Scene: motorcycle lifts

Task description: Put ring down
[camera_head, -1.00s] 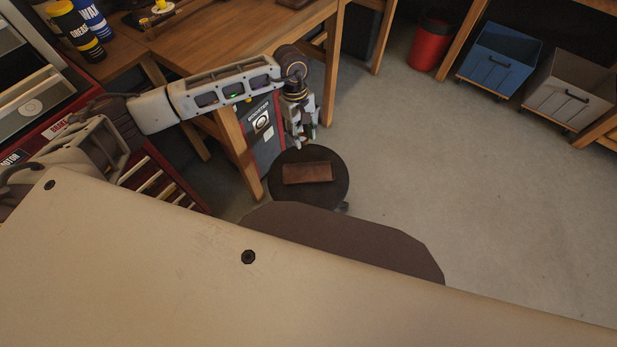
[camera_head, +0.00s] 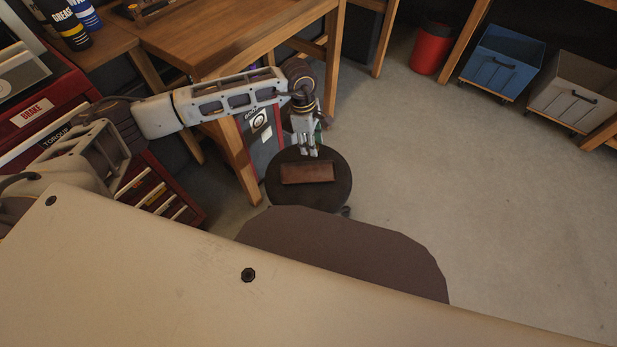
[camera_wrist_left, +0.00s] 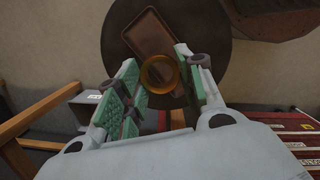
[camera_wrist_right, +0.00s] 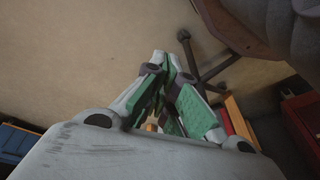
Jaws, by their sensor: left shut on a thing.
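My left gripper (camera_head: 308,154) is shut on a gold-coloured ring (camera_wrist_left: 145,73), which shows between its green-padded fingertips in the left wrist view. The ring is too small to make out in the head view. The gripper points down over the far edge of a dark round stool (camera_head: 336,194). A brown rectangular tray (camera_head: 307,173) lies on the stool; in the left wrist view the tray (camera_wrist_left: 151,38) is just beyond the ring and partly hidden by it. My right gripper (camera_wrist_right: 165,62) has its fingertips together, with nothing seen between them; it is outside the head view.
A wooden workbench (camera_head: 215,45) stands behind my left arm, its leg close to the stool. A red drawer cabinet (camera_head: 150,185) is at the left. A red bin (camera_head: 431,50), a blue crate (camera_head: 503,62) and a grey crate (camera_head: 571,92) stand at the back right. The right floor is clear.

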